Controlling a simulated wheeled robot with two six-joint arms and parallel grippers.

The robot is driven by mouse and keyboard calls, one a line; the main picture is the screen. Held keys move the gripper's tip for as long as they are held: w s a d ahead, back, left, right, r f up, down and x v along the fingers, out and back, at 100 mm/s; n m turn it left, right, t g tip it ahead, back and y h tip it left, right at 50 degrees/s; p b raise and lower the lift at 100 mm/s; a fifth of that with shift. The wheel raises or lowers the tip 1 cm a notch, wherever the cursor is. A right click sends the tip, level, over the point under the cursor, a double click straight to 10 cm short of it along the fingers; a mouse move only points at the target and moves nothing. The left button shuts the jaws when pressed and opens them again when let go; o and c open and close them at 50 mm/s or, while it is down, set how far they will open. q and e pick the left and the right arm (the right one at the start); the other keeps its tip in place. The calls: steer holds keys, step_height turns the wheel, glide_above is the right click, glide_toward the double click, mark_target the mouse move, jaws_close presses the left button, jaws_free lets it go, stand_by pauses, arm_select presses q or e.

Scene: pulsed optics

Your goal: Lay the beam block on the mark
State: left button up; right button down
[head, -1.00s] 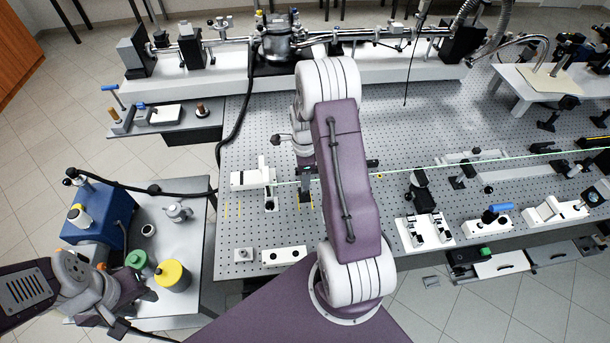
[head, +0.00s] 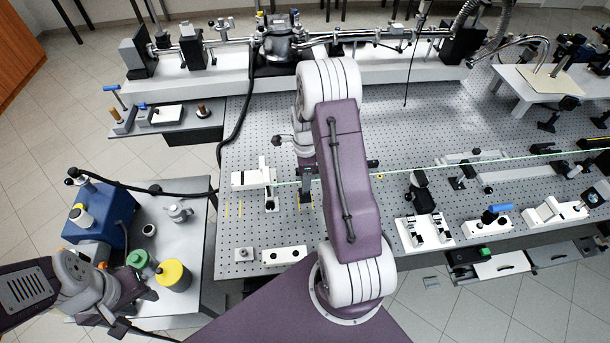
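My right arm stands across the middle of the head view and hides part of the perforated table (head: 232,160). My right gripper (head: 306,182) is small and dark at the green beam line, left of the forearm. A dark piece shows at its tips, but I cannot make out a separate beam block or whether the fingers hold one. Short yellow marks (head: 300,201) show on the table just below these tips. Another pair of yellow lines (head: 233,210) lies farther left. My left gripper (head: 140,304) is at the lower left, by the side table; its finger gap is unclear.
A white device (head: 250,179) stands left of my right gripper, in line with the green beam. Small mounts (head: 284,255) stand along the table's front edge. Yellow (head: 174,276) and green (head: 137,259) capped containers stand beside my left gripper. A blue box (head: 100,214) stands behind them.

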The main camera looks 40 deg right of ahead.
steer(key=shift+f+b, duration=1.1)
steer(key=shift+f, duration=0.75)
steer(key=c, duration=0.5)
jaws_free()
steer(key=shift+r, duration=0.1)
step_height(320, 180, up, 9)
steer(key=shift+r+b, duration=0.1)
steer(key=shift+b, duration=1.15)
steer(key=shift+a, duration=0.1)
